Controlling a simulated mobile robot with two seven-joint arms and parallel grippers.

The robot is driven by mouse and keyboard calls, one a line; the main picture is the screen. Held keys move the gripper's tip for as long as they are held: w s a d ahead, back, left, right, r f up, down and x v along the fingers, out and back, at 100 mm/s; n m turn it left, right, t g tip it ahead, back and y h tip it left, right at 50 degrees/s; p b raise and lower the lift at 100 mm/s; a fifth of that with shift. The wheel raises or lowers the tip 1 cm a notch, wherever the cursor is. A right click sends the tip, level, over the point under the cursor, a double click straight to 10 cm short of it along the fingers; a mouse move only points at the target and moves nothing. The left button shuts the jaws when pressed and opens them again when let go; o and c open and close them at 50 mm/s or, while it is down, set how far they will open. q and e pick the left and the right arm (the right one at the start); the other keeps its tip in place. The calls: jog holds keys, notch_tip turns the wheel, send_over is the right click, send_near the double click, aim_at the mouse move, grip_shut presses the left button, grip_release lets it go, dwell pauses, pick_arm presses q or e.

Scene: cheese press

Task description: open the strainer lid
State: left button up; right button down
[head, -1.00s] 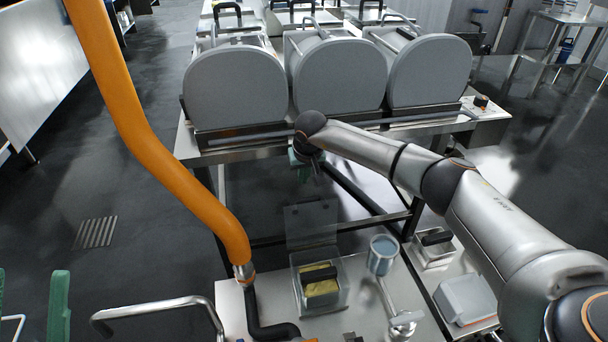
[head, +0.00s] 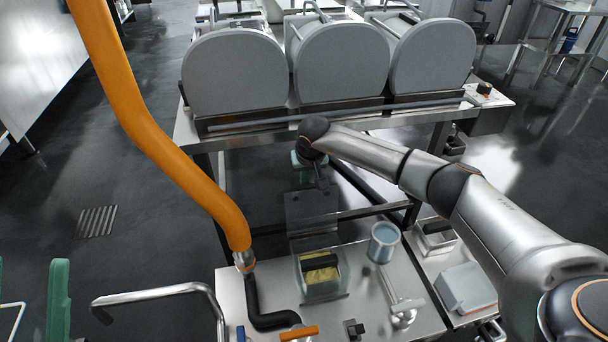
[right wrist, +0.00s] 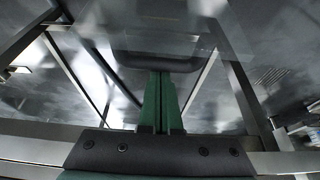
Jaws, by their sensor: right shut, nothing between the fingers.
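The strainer is taken to be the clear box (head: 322,288) with yellow contents (head: 320,275) and a dark bar across it, on the steel table. A clear panel (head: 312,212), apparently its lid, stands raised at the box's far side, leaning away. My right gripper (head: 322,183) is beyond and just above the panel's upper edge in the head view, shut and empty. In the right wrist view its green fingers (right wrist: 161,80) are together, tips at a dark bar (right wrist: 155,62) seen with a clear sheet; contact cannot be told. My left gripper is out of view.
A blue-grey cup (head: 384,243) on a metal arm stands right of the box. An orange hose (head: 160,150) hangs at left. Three grey round-ended drums (head: 341,62) stand behind, over a long bar. Dark floor lies open at left.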

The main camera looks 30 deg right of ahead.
jog(key=shift+s, duration=0.1)
dwell(0.3)
jog(key=s+p, duration=0.1)
jog(key=s+r+p, duration=0.1)
jog(key=shift+s+a+r, duration=0.15)
jog(key=shift+s+a, duration=0.15)
jog(key=shift+a, duration=0.05)
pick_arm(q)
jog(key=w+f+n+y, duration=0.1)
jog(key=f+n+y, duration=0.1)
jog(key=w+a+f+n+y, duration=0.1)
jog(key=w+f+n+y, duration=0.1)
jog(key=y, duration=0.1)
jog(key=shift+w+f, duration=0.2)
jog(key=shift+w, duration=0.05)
pick_arm(e)
jog(key=shift+s, duration=0.1)
